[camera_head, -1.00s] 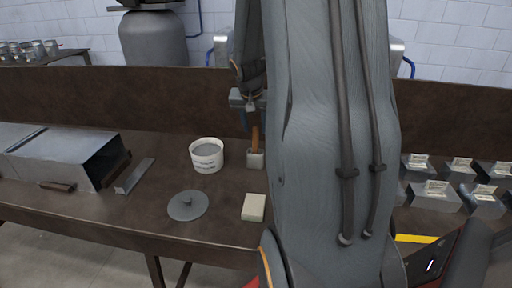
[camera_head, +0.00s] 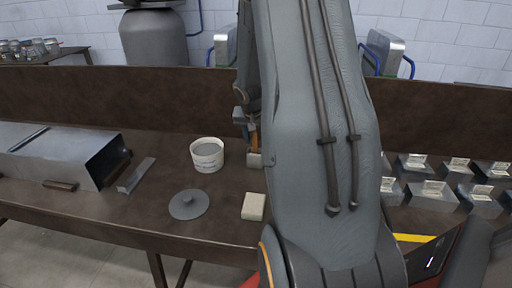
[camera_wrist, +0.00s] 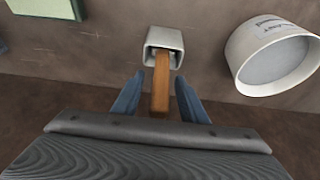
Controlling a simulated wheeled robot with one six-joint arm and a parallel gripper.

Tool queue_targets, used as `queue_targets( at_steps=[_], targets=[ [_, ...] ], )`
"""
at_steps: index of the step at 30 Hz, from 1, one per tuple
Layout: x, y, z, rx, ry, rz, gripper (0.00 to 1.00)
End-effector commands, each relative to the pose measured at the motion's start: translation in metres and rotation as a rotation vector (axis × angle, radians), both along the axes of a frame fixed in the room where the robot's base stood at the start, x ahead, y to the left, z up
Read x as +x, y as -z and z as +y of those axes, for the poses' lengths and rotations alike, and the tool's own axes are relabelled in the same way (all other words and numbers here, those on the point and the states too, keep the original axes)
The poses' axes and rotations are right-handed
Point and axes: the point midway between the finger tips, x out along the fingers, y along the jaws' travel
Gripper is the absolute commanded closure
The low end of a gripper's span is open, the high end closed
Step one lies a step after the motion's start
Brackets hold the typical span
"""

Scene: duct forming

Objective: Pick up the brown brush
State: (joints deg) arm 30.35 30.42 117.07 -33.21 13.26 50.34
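The brown brush (camera_head: 253,137) stands upright with its handle up in a small pale square holder (camera_head: 254,160) on the table. In the wrist view, the brown handle (camera_wrist: 161,84) points from the holder (camera_wrist: 164,42) towards my gripper. My gripper (camera_wrist: 160,98) is open. Its two blue-grey fingers stand on either side of the handle, with a gap showing on both sides. In the head view, my gripper (camera_head: 243,119) is at the upper part of the brush, partly hidden by my own arm. The brush's lower end is hidden in the holder.
A white bucket (camera_head: 207,155) with grey contents stands left of the holder. A grey round lid (camera_head: 188,204) and a pale block (camera_head: 253,207) lie nearer the front. A metal duct (camera_head: 65,155) is at left; several metal boxes (camera_head: 430,195) stand at right. A raised back panel (camera_head: 150,100) runs behind.

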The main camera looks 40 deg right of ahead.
Motion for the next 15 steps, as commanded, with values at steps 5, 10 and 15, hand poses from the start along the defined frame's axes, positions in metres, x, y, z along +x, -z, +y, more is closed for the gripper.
queue_targets(
  at_steps=[5,10,15],
  targets=[
    [0.0001,-0.0003,0.0001,0.000,0.000,0.000,0.73],
    [0.0000,-0.0005,0.0001,0.000,0.000,0.000,1.00],
    [0.0000,-0.0006,0.0000,-0.001,0.000,-0.001,1.00]
  ],
)
